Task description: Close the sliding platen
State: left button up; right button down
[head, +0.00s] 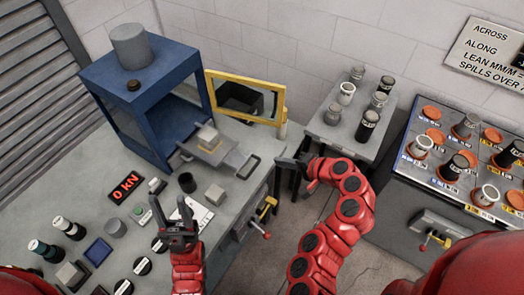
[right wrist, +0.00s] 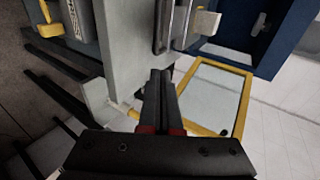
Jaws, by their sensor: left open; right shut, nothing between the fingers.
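The grey sliding platen (head: 208,152) sticks out of the blue machine frame (head: 112,80) in the head view. A pale block (head: 207,137) sits on it. Its dark bar handle (head: 248,167) is at the outer end, and a handle (right wrist: 163,28) also shows in the right wrist view. My right gripper (head: 290,162) is shut and empty, to the right of the handle and apart from it, by the bench edge. Its closed fingers (right wrist: 160,78) point toward the handle in the right wrist view. My left gripper (head: 179,228) is open and empty over the bench's front part.
A yellow-framed door (head: 245,97) stands open beside the machine. A side table (head: 348,128) with several capped weights is behind my right arm. A sample tray (head: 440,176) is at the right.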

aim_at(257, 163)
jog(key=shift+n+g+y, duration=0.3)
jog(key=shift+g+y, duration=0.1)
jog(key=shift+g, duration=0.1)
jog(key=w+a+f, duration=0.1)
jog(key=a, duration=0.1)
jog(key=w+a, duration=0.1)
jog(key=a, duration=0.1)
jog(key=w+a+f+p, duration=0.1)
jog(key=a, duration=0.1)
jog(key=shift+a+f, duration=0.35)
jog(key=shift+x, duration=0.9)
jog(key=shift+d+f, duration=0.1)
jog(key=shift+f, duration=0.05)
